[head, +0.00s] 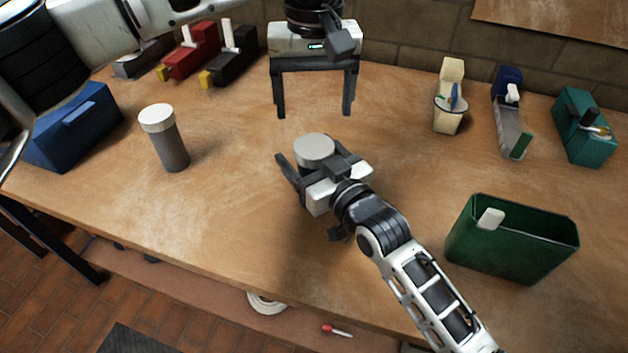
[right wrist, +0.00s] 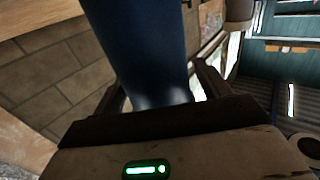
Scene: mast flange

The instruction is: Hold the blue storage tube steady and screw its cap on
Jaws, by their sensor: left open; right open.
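The blue storage tube (right wrist: 140,45) stands between the fingers of my right gripper in the right wrist view. In the head view a light grey round cap (head: 314,148) sits at its top and its body is hidden below the cap and gripper. I cannot tell how tightly the cap sits. My right gripper (head: 315,160) is open around the tube; it also shows in the right wrist view (right wrist: 160,88). My left gripper (head: 314,108) is open and empty, fingers pointing down, above and behind the cap, apart from it.
A grey tube with a white lid (head: 172,148) stands at the left, by a blue box (head: 75,130). A green bin (head: 510,245) is at the right. Several holders, including a teal one (head: 583,125), line the back. The wooden table (head: 225,210) is clear around the tube.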

